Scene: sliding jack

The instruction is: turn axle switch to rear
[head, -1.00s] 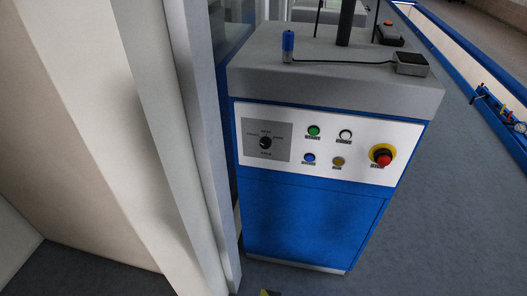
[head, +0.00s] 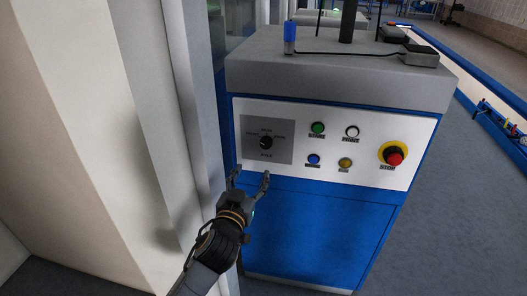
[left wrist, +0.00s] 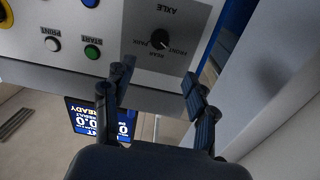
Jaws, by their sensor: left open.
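The axle switch (head: 266,142) is a round black knob on a grey plate at the left of the cabinet's white panel. In the left wrist view the axle switch (left wrist: 161,40) appears upside down, with labels including FRONT, REAR and PARK around it. My left gripper (head: 250,176) is open and empty, just below the grey plate in the head view. In the left wrist view its two fingers (left wrist: 158,82) are spread, reaching toward the knob and apart from it. My right gripper is in neither view.
The panel also has a green button (head: 318,128), a white button (head: 352,131), a blue button (head: 313,159), a yellow button (head: 345,163) and a red stop button (head: 393,156). A pale pillar (head: 130,120) stands close at the left.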

